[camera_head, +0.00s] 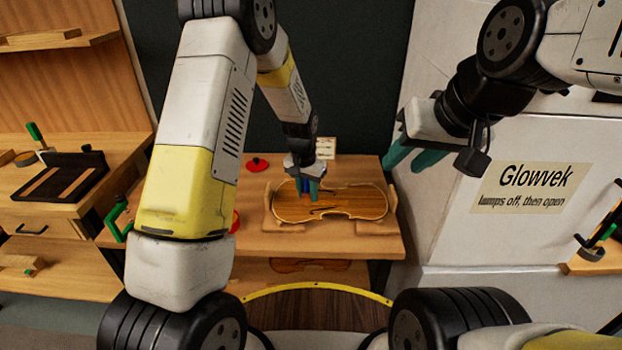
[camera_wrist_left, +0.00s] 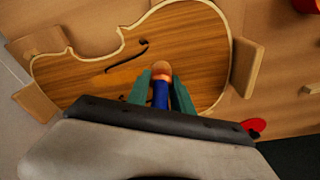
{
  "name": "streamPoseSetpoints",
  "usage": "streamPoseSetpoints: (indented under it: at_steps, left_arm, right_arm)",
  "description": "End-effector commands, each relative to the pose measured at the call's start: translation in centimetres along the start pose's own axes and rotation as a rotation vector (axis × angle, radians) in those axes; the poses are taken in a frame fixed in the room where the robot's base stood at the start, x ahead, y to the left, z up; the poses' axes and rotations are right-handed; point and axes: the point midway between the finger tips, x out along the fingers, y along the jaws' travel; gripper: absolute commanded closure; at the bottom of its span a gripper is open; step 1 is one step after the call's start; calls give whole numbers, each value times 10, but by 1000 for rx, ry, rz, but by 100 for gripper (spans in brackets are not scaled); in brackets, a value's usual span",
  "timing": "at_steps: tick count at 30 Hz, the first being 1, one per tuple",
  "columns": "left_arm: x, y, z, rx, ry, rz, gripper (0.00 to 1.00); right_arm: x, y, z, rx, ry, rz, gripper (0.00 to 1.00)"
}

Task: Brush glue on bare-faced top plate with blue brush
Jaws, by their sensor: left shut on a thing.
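The violin top plate (camera_head: 355,203) lies on wooden supports on the bench, its wood face up, with a dark f-hole visible. It also fills much of the left wrist view (camera_wrist_left: 190,45). My left gripper (camera_head: 310,190) is over the plate's left part, its green fingers shut on the blue brush (camera_wrist_left: 160,93). The brush's orange-tan end points at the plate; whether it touches cannot be told. My right gripper (camera_head: 412,158) is in the air to the right of the bench, with its green fingers apart and nothing seen between them.
Wooden blocks (camera_wrist_left: 247,67) support the plate at its ends. A red-topped item (camera_head: 257,164) sits at the bench's back left. Another violin-shaped plate (camera_head: 308,265) is on the shelf below. A white cabinet labelled Glowvek (camera_head: 450,240) stands right. A green-handled clamp (camera_head: 118,222) is at the left edge.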

Motion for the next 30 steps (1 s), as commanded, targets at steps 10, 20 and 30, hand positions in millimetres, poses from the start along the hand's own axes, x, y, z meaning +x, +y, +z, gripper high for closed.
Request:
streamPoseSetpoints:
  at_steps: [10,20,30]
  left_arm:
    - [-35,-3,-5,-1,2,0,100]
    - [-65,-5,-7,-2,2,-1,100]
    - [-80,-6,-8,-3,0,0,100]
  right_arm:
    - [0,0,0,0,0,0,64]
    - [0,0,0,0,0,0,64]
    - [0,0,0,0,0,0,64]
